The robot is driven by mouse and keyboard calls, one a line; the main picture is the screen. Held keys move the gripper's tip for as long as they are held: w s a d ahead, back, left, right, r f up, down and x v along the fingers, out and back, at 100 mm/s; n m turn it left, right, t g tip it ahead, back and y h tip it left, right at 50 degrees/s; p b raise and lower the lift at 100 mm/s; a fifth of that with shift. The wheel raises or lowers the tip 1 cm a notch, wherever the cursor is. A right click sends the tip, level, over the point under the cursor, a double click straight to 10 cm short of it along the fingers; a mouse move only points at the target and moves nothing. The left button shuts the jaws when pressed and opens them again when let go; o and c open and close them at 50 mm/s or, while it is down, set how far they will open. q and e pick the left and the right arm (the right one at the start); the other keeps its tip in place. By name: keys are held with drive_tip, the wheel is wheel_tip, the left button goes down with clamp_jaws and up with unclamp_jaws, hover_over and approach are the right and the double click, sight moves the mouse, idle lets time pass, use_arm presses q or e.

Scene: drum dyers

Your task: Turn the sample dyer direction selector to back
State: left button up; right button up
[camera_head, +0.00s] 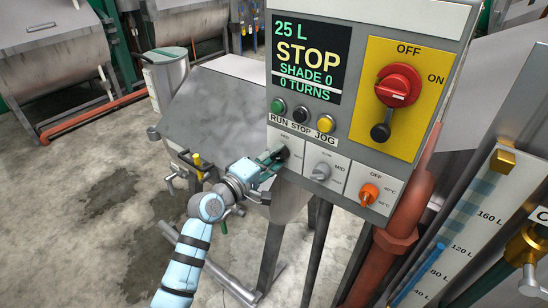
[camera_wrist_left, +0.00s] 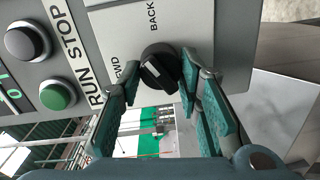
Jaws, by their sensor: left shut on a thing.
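The direction selector is a black knob (camera_wrist_left: 160,70) on a white plate marked FWD and BACK in the left wrist view. It has a short pale mark on its face; which label the mark points to is hard to tell. In the head view the knob (camera_head: 283,151) is partly covered at the left of the panel's lower row. My left gripper (camera_head: 270,160) reaches it from the lower left. In the wrist view its teal fingers (camera_wrist_left: 163,88) lie on either side of the knob and are closed on it. My right gripper is not in view.
The grey control panel (camera_head: 345,135) carries RUN, STOP and JOG buttons (camera_head: 301,115), a display reading STOP (camera_head: 310,55) and a red main switch (camera_head: 398,85). A speed knob (camera_head: 321,171) and an orange knob (camera_head: 369,193) sit right of the selector. A red pipe (camera_head: 402,225) runs below.

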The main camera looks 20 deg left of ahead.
use_arm(q)
drive_tip(key=m+b, duration=0.1)
drive_tip(key=m, duration=0.4)
drive_tip(key=shift+d+m, duration=0.1)
drive_tip(key=shift+m, duration=0.2)
idle(0.4)
drive_tip(key=o, duration=1.1)
drive_tip(key=shift+o, duration=0.2)
drive_tip(key=shift+s, duration=0.1)
drive_tip(key=v, duration=1.2)
drive_tip(key=shift+d, duration=0.2)
